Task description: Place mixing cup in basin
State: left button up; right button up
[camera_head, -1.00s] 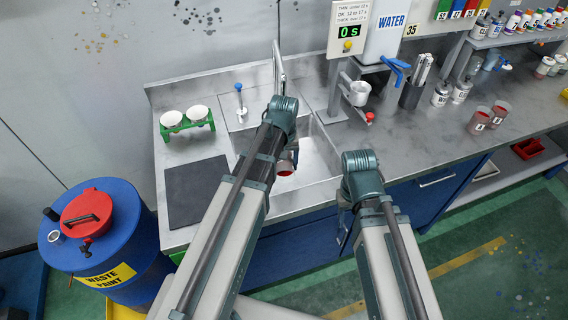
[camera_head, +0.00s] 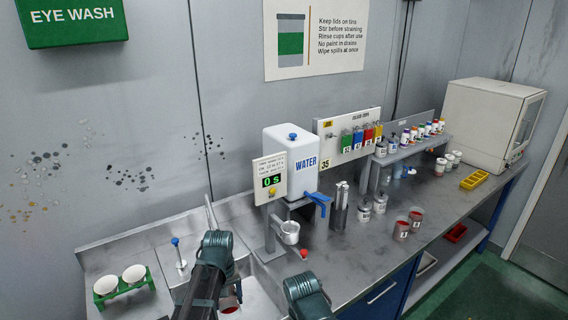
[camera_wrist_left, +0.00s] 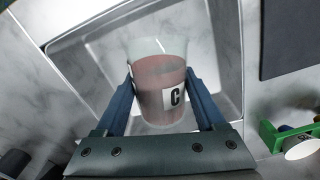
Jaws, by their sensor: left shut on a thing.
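The mixing cup (camera_wrist_left: 160,88) is translucent, with a pinkish-red tint and a white label reading C. My left gripper (camera_wrist_left: 164,98) is shut on it, one finger on each side. The cup is over the sink basin (camera_wrist_left: 96,70); I cannot tell whether its bottom touches the basin floor. In the head view the cup (camera_head: 230,296) shows small beside my left arm, with part of the basin (camera_head: 262,300) to its right.
A green rack with two white cups (camera_head: 134,274) stands left of the basin. The water dispenser (camera_head: 290,155) and a metal cup on a stand (camera_head: 289,232) are to the right.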

notch_tip(320, 180, down, 7)
jog(key=b, duration=0.7)
jog(key=shift+b, duration=0.35)
